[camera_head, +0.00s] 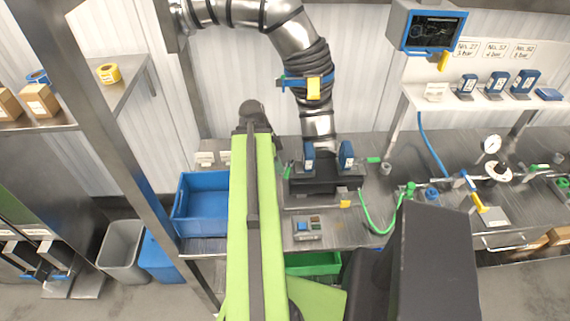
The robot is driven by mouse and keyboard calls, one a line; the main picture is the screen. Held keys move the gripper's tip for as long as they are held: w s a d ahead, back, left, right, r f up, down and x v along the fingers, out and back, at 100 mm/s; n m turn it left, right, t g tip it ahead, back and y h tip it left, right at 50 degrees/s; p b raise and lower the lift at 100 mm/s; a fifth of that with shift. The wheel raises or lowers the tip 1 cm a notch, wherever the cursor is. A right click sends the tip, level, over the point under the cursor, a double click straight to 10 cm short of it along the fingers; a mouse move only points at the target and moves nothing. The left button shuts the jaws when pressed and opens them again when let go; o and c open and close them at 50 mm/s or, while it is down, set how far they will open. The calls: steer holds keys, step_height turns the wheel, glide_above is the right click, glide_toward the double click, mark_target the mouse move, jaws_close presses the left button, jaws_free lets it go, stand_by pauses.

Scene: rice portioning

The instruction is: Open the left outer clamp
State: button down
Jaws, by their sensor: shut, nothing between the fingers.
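A black fixture (325,181) stands on the grey bench under the lower end of the silver duct (317,122). Two blue upright clamp parts rise from it, a left one (309,157) and a right one (346,155). A green tab (288,170) shows at the fixture's left side and another (374,160) at its right. I cannot tell whether the left clamp is open or shut. My green arm rises just left of the fixture and hides the bench there. No gripper fingers can be made out.
A blue bin (203,185) stands left of my arm. A small button box (307,228) sits in front of the fixture. A green hose (376,226) loops to the right. A blue band with a yellow tag (313,89) circles the duct. A monitor (433,32) hangs upper right.

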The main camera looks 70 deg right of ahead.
steer(key=p+v, duration=0.7)
steer(key=shift+s+d+r, duration=0.15)
steer(key=shift+s+d, duration=0.15)
steer(key=shift+d, duration=0.05)
